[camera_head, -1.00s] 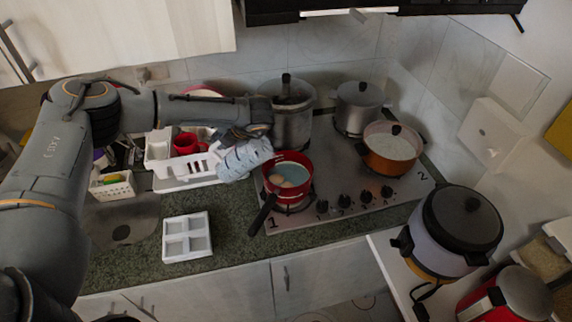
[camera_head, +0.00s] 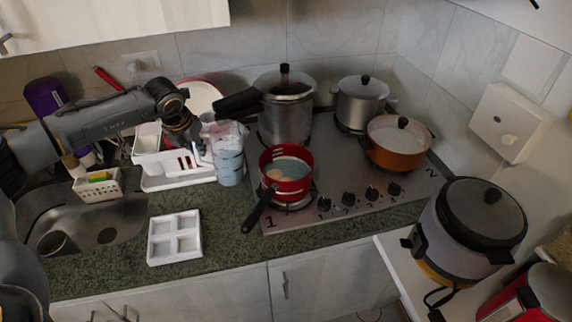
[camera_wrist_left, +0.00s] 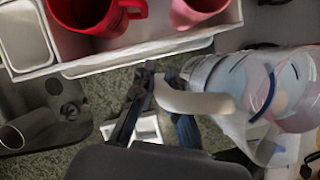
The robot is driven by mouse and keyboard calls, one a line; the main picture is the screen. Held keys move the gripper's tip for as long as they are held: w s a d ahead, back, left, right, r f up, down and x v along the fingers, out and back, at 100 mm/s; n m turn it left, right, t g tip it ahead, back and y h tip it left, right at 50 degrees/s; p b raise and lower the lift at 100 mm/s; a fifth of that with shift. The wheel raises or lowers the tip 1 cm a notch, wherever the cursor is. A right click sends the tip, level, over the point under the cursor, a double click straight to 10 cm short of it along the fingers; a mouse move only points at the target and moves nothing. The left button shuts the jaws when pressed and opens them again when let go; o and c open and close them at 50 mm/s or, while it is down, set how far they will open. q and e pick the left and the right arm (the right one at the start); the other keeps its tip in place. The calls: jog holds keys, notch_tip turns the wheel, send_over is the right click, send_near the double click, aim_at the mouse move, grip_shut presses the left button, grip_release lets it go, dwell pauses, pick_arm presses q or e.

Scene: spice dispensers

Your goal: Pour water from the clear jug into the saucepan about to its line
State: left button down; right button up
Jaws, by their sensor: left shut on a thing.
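The clear jug (camera_head: 229,160) is roughly upright, just left of the red saucepan (camera_head: 292,186). I cannot tell whether its base touches the counter. My left gripper (camera_head: 197,136) is shut on the jug's handle, at the jug's left side. In the left wrist view, the white handle (camera_wrist_left: 195,101) sits between my gripper's fingers (camera_wrist_left: 152,100), with the clear jug body (camera_wrist_left: 262,85) to the right. The saucepan stands on the front left of the stove and holds bluish water and a pale, egg-like thing. Its line cannot be made out. My right gripper is not in view.
A white dish rack (camera_head: 180,182) stands close to the jug's left; the left wrist view shows a red mug (camera_wrist_left: 120,17). A steel pressure cooker (camera_head: 286,115) stands behind the saucepan, an orange pot (camera_head: 398,158) to its right. A white divided tray (camera_head: 174,257) lies on the counter.

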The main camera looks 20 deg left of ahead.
pick_arm(q)
jog(key=shift+a+f+h+b, duration=0.1)
jog(key=shift+f+h+b, duration=0.25)
jog(key=shift+h+b, duration=0.05)
jog(key=shift+r+p, duration=0.3)
jog(key=shift+r, duration=0.2)
notch_tip(320, 180, up, 4)
jog(key=shift+r+p, duration=0.1)
jog(key=shift+p, duration=1.05)
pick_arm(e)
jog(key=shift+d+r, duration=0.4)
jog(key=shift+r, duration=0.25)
pick_arm(q)
jog(key=shift+f, duration=0.2)
